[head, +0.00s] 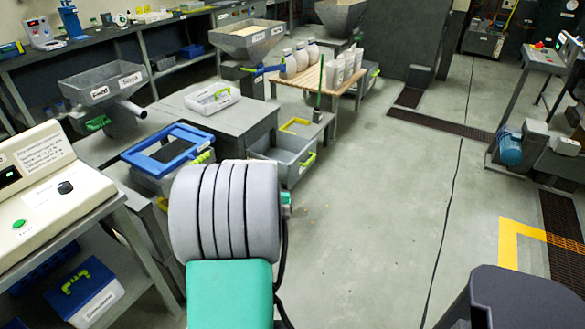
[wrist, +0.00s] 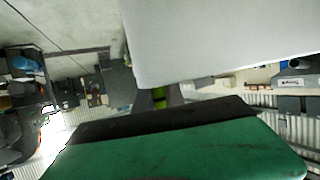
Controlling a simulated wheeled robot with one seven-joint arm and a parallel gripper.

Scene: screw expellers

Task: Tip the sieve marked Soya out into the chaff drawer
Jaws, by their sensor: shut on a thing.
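A blue-framed sieve (head: 148,138) with dark mesh lies on a grey box left of centre in the head view; its marking cannot be read. A grey open drawer (head: 268,152) with a lime-green handle stands behind and right of it; I cannot tell its label. My arm hides the gripper in the head view. In the wrist view, my gripper (wrist: 160,97) is shut at a lime-green handle, between its green-and-black casing and a large pale grey surface. The jaws are mostly hidden, and I cannot tell what the handle belongs to.
Two grey hoppers (head: 100,84) (head: 247,40) stand at the left and back. A white tray (head: 212,99) sits on a grey cabinet. A control desk (head: 50,180) and a blue-topped white box (head: 98,300) are at left.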

